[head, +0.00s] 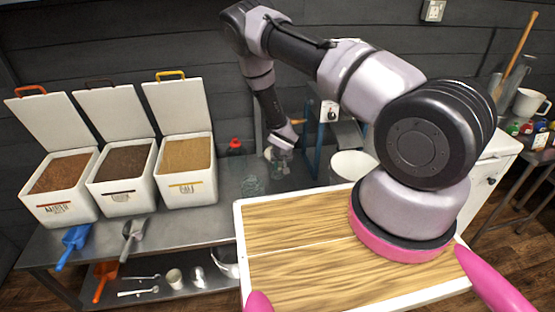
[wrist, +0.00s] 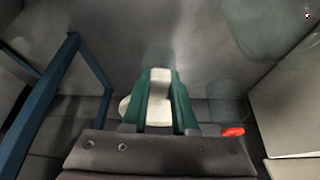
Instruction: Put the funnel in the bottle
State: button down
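My gripper (head: 282,150) is over the back of the steel bench. In the wrist view its green fingers (wrist: 160,100) are closed on a pale piece that looks like part of the funnel (wrist: 160,76). A rounded pale edge shows behind the left finger. In the head view the funnel (head: 277,158) is small, see-through and hard to make out below the fingers. A clear glass vessel, probably the bottle (head: 252,186), stands on the bench to the left of and nearer than my gripper. Its mouth is too faint to make out.
Open grain bins (head: 187,188) fill the left of the bench. A blue frame (head: 320,148) and a white bucket (head: 352,167) are right of my gripper. Scoops (head: 76,237) lie in front of the bins.

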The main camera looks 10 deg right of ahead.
jog(key=shift+r, duration=3.05)
